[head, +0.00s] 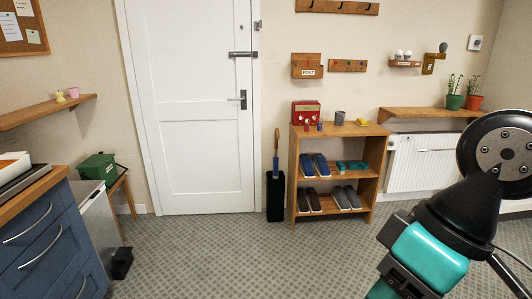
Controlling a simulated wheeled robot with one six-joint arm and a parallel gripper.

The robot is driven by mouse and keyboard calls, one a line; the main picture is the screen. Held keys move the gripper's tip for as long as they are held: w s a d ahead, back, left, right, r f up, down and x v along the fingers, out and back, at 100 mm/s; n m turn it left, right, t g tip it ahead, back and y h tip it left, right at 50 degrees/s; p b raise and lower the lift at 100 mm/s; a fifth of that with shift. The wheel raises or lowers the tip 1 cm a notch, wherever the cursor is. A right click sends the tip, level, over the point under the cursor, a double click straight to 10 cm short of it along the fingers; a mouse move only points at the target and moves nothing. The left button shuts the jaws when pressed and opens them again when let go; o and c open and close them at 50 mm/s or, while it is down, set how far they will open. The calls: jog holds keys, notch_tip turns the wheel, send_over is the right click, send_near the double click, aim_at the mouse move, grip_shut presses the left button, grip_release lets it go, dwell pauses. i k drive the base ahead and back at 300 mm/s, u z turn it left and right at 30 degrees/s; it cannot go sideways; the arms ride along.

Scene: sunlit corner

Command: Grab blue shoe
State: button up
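A pair of blue shoes stands on the upper inner shelf of the wooden shoe rack (294,185) in the head view. The left blue shoe (307,166) and the right blue shoe (321,164) lie side by side, toes and heels not clearly told apart. Nothing blocks them from the front. My arm shows at the lower right, well in front of the rack and to its right. My gripper's fingers are not in the picture.
A teal item (352,166) lies right of the blue shoes. Dark shoes (309,200) and grey shoes (345,197) fill the lower shelf. A red radio (306,112) and a mug (340,117) stand on top. An umbrella stand (275,198) is left; the carpet (225,262) is clear.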

aim_at(305, 165)
jog(key=i, duration=3.05)
jog(key=u, duration=0.5)
